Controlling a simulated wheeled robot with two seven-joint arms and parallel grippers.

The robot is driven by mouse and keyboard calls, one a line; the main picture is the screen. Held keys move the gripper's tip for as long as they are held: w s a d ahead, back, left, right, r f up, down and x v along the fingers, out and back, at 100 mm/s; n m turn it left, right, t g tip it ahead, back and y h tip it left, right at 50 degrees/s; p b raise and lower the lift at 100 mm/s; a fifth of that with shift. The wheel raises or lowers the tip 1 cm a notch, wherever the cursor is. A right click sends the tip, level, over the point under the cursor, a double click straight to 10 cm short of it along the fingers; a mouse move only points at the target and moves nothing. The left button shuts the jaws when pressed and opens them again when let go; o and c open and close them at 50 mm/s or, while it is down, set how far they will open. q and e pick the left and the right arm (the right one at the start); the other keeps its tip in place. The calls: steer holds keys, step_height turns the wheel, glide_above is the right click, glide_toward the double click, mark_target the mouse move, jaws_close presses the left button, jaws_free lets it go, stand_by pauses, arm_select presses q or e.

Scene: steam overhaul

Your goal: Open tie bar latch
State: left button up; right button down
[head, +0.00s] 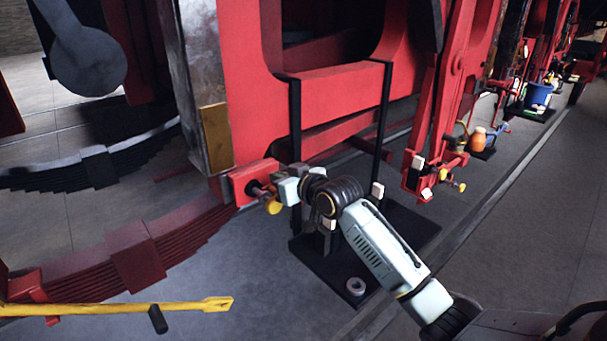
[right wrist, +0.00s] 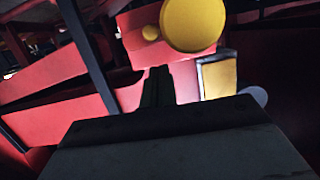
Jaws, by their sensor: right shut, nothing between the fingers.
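A red latch block (head: 240,184) sits at the lower end of the red frame, beside a brass-coloured plate. My right gripper (head: 264,190) is right at the block and knob. Its dark fingers (right wrist: 158,86) are shut and empty, just below the yellow knob in the wrist view. I cannot tell whether they touch it. My left gripper is not in view.
Two black upright posts (head: 387,115) rise from a dark base plate (head: 412,226) with a small grey ring (head: 356,286) on it. A yellow bar (head: 120,308) lies across the lower left. Leaf springs (head: 150,248) are at left. Clear floor is at the right.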

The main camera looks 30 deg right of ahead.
steer(key=r+b+v, duration=0.1)
steer(key=b+v, duration=0.1)
steer(key=v, duration=0.8)
steer(key=shift+r, duration=0.35)
steer(key=shift+d, duration=0.1)
